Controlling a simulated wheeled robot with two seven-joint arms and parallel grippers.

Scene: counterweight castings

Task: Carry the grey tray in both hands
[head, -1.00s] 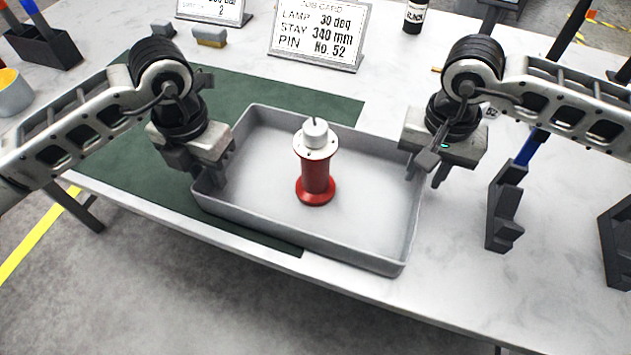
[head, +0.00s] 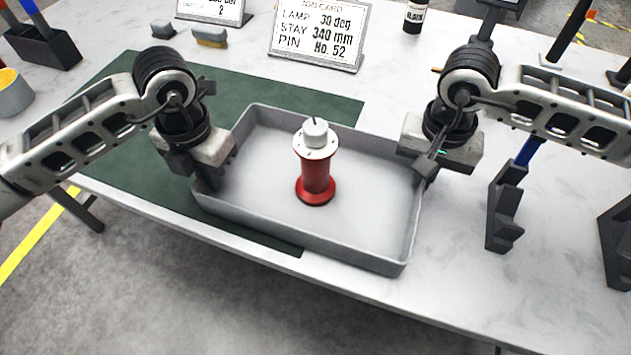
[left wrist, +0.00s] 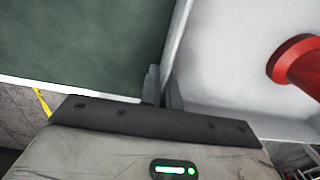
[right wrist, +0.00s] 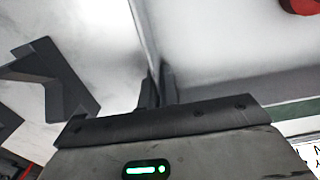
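The grey tray (head: 300,250) rests on the table, its left part over a green mat. A red spool-shaped casting with a white top (head: 316,170) stands upright inside it, near the middle. My left gripper (head: 212,178) is at the tray's left wall; in the left wrist view its fingers (left wrist: 164,88) are close together with the wall (left wrist: 180,50) between them. My right gripper (head: 422,172) is at the right wall; in the right wrist view its fingers (right wrist: 158,88) close on that wall (right wrist: 143,35). The fingertips are partly hidden in the head view.
A dark stepped bracket (head: 505,205) stands right of the tray. A job card (head: 318,35), a dark bottle (head: 414,16) and small blocks (head: 210,37) are behind. The green mat (head: 130,150) lies left. The table's front edge is close to the tray.

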